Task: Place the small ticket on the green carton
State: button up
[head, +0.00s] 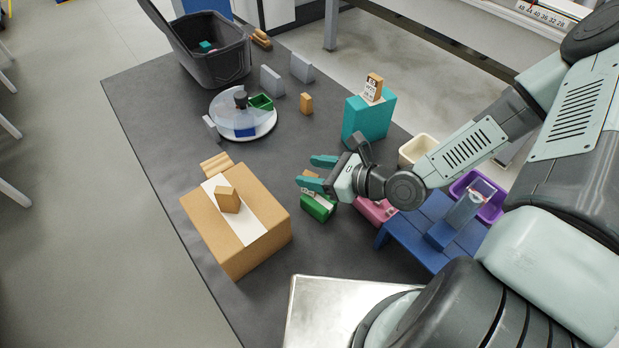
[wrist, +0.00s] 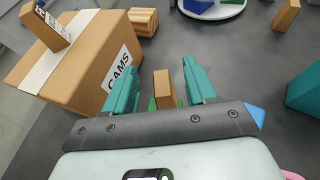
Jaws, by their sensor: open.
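My gripper (head: 312,172) is open, with two teal fingers, low over the table right of the large cardboard box. A small green carton (head: 318,210) with a pale strip on top sits just below it. A small tan block (wrist: 165,88) shows between the open fingers (wrist: 163,80) in the wrist view, with a bit of green beside its base. I cannot tell whether it touches a finger. A small white printed ticket (head: 370,92) stands against a tan block on the tall teal box (head: 369,120). I cannot tell whether this is the task's ticket.
The cardboard box (head: 255,243) bears a white strip and a tan block (head: 228,199), whose label shows in the wrist view (wrist: 46,27). A pink container (head: 376,211), blue stand (head: 415,232) and cream bin (head: 418,150) lie right.

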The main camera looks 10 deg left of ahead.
jog(key=shift+r, duration=1.8)
